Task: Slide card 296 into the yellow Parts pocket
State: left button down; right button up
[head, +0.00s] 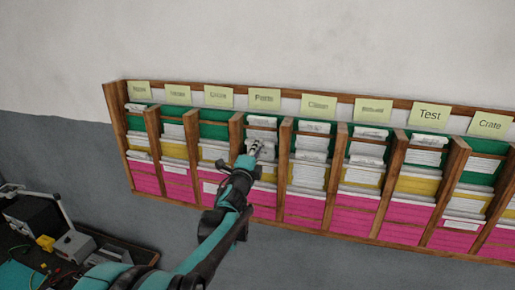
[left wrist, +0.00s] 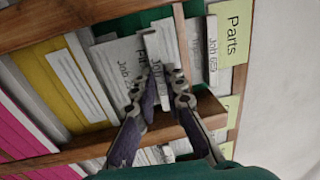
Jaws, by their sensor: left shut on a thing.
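The Parts label (head: 264,98) tops a column of the wooden wall rack, and it shows at the right in the left wrist view (left wrist: 232,35). In that column the yellow pocket (head: 269,173) lies below the green one and above the pink. My left gripper (head: 256,148) is in front of the Parts column at upper height. In the left wrist view its fingers (left wrist: 168,75) are shut on a white card (left wrist: 122,62) marked "Job 2…". The fingers hide the rest of its number. The card overlaps the green pocket's front; whether it touches cannot be told.
Wooden dividers (head: 284,160) flank the column. Another card (left wrist: 211,52) with a Job number stands beside the held one. White cards fill neighbouring pockets. A bench with devices (head: 70,245) is at lower left. The wall above the rack is clear.

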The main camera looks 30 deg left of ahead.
pick_arm(q)
notch_tip(320, 180, down, 4)
jog(key=b, duration=0.3)
jog(key=shift+f, duration=0.2)
dwell(0.5)
jog(key=c, duration=1.5)
grip_release()
jog(key=v, duration=1.2)
